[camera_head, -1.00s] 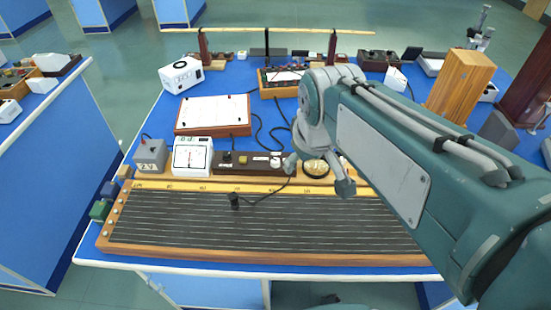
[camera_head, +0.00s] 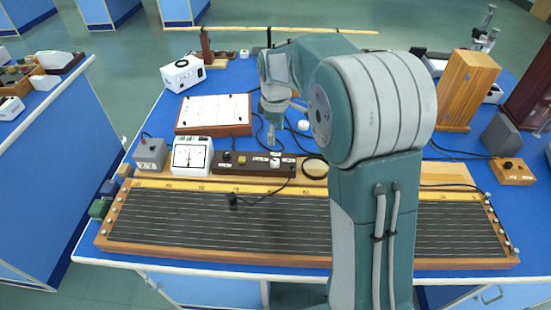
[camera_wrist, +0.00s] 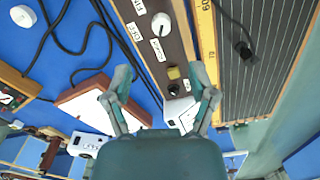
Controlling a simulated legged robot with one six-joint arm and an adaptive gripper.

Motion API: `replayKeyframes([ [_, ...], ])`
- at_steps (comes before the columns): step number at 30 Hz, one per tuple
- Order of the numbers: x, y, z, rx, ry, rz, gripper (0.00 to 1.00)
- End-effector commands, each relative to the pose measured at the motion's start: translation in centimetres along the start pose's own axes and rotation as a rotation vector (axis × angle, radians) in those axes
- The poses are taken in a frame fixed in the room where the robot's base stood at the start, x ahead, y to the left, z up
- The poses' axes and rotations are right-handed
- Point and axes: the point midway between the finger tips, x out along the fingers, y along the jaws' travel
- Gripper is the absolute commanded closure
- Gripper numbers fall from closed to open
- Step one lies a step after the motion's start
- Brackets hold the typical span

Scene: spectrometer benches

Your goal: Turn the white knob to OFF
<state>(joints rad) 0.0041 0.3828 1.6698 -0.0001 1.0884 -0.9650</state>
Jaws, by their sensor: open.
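The white knob (camera_head: 275,160) sits on top of a long dark brown box (camera_head: 235,169). In the wrist view the white knob (camera_wrist: 161,24) is at the top centre, with small white labels beside it that are hard to read. A yellowish button (camera_wrist: 173,72) and a black knob (camera_wrist: 173,90) are on the same box. My gripper (camera_wrist: 161,72) is open and empty, with its fingers spread to either side of the box in the picture. In the head view my gripper (camera_head: 271,137) hangs behind the box, apart from the white knob.
A wired board (camera_head: 285,222) lies in front of the box. A white meter (camera_head: 192,156) and a grey box (camera_head: 150,154) stand at its left. A white panel in a wooden frame (camera_head: 214,133) lies behind. Loose black cables and a round white piece (camera_head: 303,125) are nearby.

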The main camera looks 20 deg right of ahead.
Motion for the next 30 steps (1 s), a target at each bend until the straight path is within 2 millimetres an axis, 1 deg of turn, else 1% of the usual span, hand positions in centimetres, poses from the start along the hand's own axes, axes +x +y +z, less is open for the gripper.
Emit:
replayKeyframes([
  [12,7.3,-0.1,0.1,0.002,-0.003,-0.004,0.27],
  [16,9.1,-0.1,0.1,0.002,-0.002,-0.002,0.27],
  [18,9.7,-0.1,0.1,0.002,-0.002,-0.002,0.27],
  [21,10.2,-0.1,0.1,0.003,0.0,0.0,0.27],
  [29,10.2,-0.1,0.1,0.003,0.0,0.0,0.27],
  [30,10.2,-0.1,0.1,0.003,0.0,0.0,0.45],
])
